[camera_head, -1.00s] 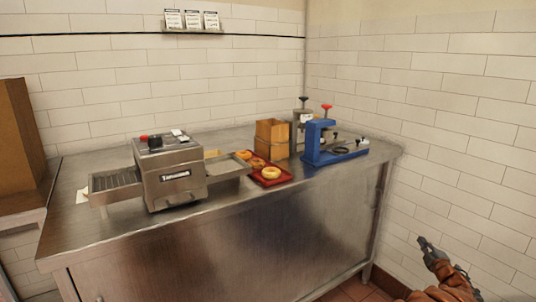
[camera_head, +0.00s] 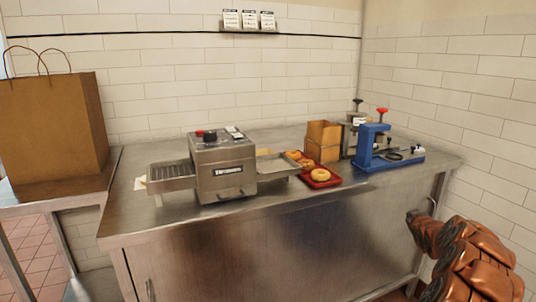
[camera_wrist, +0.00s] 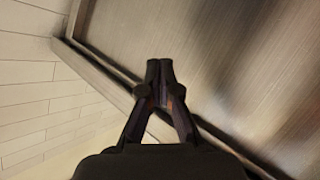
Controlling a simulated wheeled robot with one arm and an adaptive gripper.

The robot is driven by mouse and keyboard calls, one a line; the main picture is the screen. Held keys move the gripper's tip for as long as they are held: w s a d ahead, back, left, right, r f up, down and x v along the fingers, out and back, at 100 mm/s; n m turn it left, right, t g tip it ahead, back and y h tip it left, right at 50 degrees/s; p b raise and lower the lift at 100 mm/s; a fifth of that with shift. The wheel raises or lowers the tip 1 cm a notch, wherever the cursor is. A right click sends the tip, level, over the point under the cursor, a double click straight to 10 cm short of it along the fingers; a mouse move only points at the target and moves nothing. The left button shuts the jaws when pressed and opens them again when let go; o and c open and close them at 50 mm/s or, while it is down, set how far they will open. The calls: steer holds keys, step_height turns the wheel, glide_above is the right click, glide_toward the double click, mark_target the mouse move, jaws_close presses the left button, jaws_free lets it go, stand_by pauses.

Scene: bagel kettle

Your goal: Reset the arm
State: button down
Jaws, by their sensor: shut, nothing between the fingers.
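My arm, in brown covering, reaches in at the lower right of the head view, in front of the right end of the steel counter (camera_head: 290,245). My gripper (camera_wrist: 160,66) shows in the wrist view with its fingertips together and nothing between them. It points at the counter's metal side, with the tiled wall at the left. In the head view the gripper's tips are hard to make out behind the arm.
A paper bag (camera_head: 50,125) stands on a side table at the left.

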steer(key=s+a+r+g+y, duration=0.1)
steer(key=s+a+r+y, duration=0.1)
steer(key=a, duration=0.6)
steer(key=s+a+r+g+y, duration=0.1)
steer(key=s+a+g, duration=0.1)
steer(key=a, duration=0.7)
steer(key=s+a+g+y, duration=0.2)
steer(key=s+a+g, duration=0.2)
steer(key=s+a, duration=0.85)
steer(key=s+a+g, duration=0.3)
steer(key=s+a, duration=0.1)
steer(key=s, duration=1)
steer(key=s+a+m+g, duration=0.1)
steer(key=s+a+g, duration=0.3)
steer(key=s, duration=1)
steer(key=s+a+g, duration=0.2)
steer(key=s+a, duration=0.3)
steer(key=s, duration=0.9)
step_height(320, 180, up, 20)
steer(key=t+p, duration=0.1)
steer(key=p, duration=1.7)
steer(key=shift+s+f, duration=0.2)
steer(key=shift+s, duration=0.1)
